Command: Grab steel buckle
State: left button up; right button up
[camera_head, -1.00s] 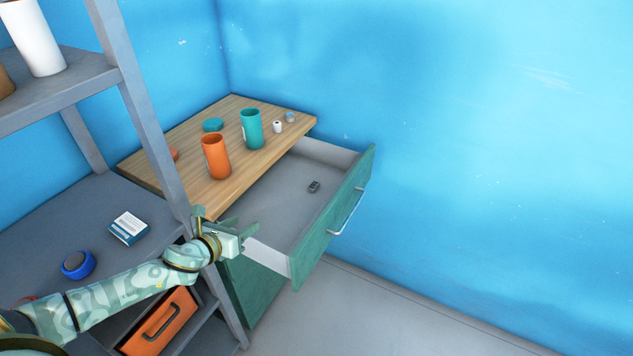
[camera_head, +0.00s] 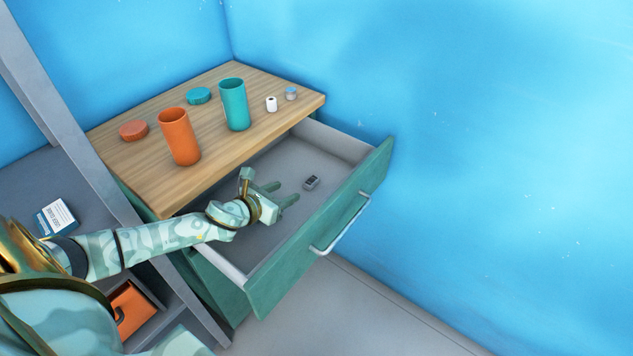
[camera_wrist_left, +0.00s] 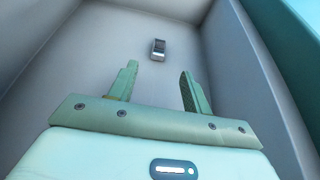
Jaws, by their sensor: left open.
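The steel buckle (camera_head: 311,182) is a small grey metal piece lying on the floor of the open drawer (camera_head: 262,243). It also shows in the left wrist view (camera_wrist_left: 158,49), beyond the fingertips and roughly between their lines. My left gripper (camera_head: 286,192) is over the drawer, to the left of the buckle and apart from it. Its two fingers (camera_wrist_left: 157,80) are spread and empty, pointing towards the buckle. My right gripper is not in either view.
A wooden top (camera_head: 215,140) above the drawer holds an orange cup (camera_head: 179,137), a teal cup (camera_head: 235,105), two lids and small items. The drawer's green front (camera_head: 335,240) and side walls bound the space. A grey shelf post (camera_head: 75,150) stands at left.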

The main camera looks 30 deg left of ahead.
pick_arm(q)
jog(key=b, duration=0.2)
send_near(311, 180)
jog(key=x, duration=0.3)
jog(key=shift+d+f, duration=0.1)
jog(key=shift+f, duration=0.05)
jog(key=shift+w+f, duration=0.1)
jog(key=shift+w, duration=0.5)
jog(key=b+x, duration=0.3)
jog(key=x, duration=0.2)
jog(key=shift+w, duration=0.1)
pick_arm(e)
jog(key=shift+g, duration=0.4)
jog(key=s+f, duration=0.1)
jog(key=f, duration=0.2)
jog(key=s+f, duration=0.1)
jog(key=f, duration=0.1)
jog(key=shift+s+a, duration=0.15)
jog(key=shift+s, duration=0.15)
pick_arm(q)
jog(key=c, duration=1.1)
